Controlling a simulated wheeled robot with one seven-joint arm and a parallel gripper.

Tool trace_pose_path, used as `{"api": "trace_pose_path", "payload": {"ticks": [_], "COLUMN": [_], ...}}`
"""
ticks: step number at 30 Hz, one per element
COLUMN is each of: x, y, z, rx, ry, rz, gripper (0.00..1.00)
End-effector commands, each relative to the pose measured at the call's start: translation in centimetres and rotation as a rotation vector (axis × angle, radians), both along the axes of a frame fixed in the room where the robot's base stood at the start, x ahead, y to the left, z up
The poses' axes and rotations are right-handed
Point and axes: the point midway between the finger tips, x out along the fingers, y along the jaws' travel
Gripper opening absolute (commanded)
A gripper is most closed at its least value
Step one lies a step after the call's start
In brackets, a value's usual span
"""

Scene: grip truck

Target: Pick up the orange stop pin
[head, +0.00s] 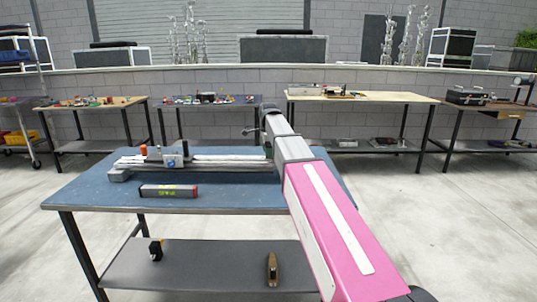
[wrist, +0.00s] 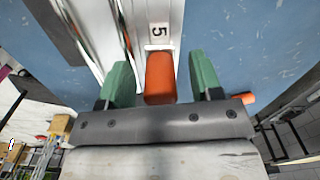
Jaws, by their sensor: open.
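The orange stop pin (wrist: 160,77) shows in the wrist view, below a white label with a black 5 on a pale rail. My gripper (wrist: 161,62) is open, with one green finger on each side of the pin. Gaps show between the pin and both fingers, and the pin's lower end is hidden behind the gripper's grey bar. In the head view my arm covers the right end of the rail fixture (head: 228,159), and my fingers cannot be made out there.
The fixture lies on a blue table (head: 90,190), with an orange part (head: 143,150) standing at its left end. A dark bar with yellow-green lettering (head: 168,191) lies in front. Another orange piece (wrist: 240,98) shows beside the right finger. The front of the tabletop is mostly clear.

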Motion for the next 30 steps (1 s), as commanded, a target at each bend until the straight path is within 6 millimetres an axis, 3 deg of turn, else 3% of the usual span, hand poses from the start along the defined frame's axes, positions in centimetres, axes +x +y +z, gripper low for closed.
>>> {"api": "trace_pose_path", "payload": {"ticks": [6, 9, 12, 23, 30], "x": [0.0, 0.0, 0.0, 0.0, 0.1], "y": [0.0, 0.0, 0.0, 0.0, 0.0], "z": [-0.1, -0.1, -0.1, 0.1, 2.2], "rx": [0.000, 0.000, 0.000, 0.000, 0.000], "ry": [-0.001, -0.001, -0.001, -0.001, -0.003], "rz": [0.000, 0.000, 0.000, 0.000, 0.000], "gripper": [0.59, 0.27, 0.00, 0.00, 0.00]}}
